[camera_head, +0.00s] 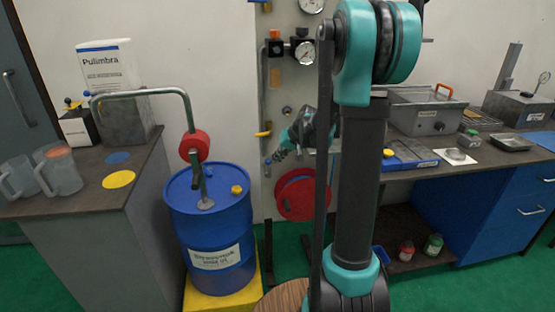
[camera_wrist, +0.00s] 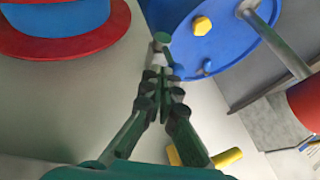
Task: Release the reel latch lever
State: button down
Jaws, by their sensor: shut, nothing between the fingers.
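The red reel (camera_head: 300,205) hangs low on the pale wall panel in the head view, partly behind my arm. In the wrist view its red rim and blue middle (camera_wrist: 60,17) show at the upper left. My gripper (camera_head: 271,160) is at the panel above and left of the reel. In the wrist view my gripper (camera_wrist: 161,78) has its fingers together with nothing held. A small fitting with a dark green round end (camera_wrist: 161,40) shows just beyond the fingertips. I cannot tell whether it is the latch lever or whether the fingers touch it.
A blue drum (camera_head: 213,225) with a pump and a red cylinder (camera_head: 194,146) stands left of the reel. A yellow handle (camera_head: 263,134) is on the panel above my gripper. A workbench (camera_head: 460,170) is at the right and a counter (camera_head: 90,200) at the left.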

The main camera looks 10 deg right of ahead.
aim_at(266, 161)
jog(key=shift+a+r+h, duration=0.2)
jog(key=shift+a+h, duration=0.3)
jog(key=shift+h, duration=0.1)
jog(key=shift+a+r+n+h, duration=0.1)
jog(key=shift+a+n+h, duration=0.2)
jog(key=shift+a+h, duration=0.2)
jog(key=shift+a+n+h, duration=0.3)
jog(key=shift+a+h, duration=0.75)
jog(key=shift+h, duration=0.05)
jog(key=shift+a+f+n+h, duration=0.2)
jog(key=shift+a+f+h, duration=0.1)
jog(key=shift+a+h, duration=0.7)
jog(key=shift+a+f+n+h, duration=0.2)
jog(key=shift+a+f+h, duration=0.05)
jog(key=shift+a+h, duration=0.7)
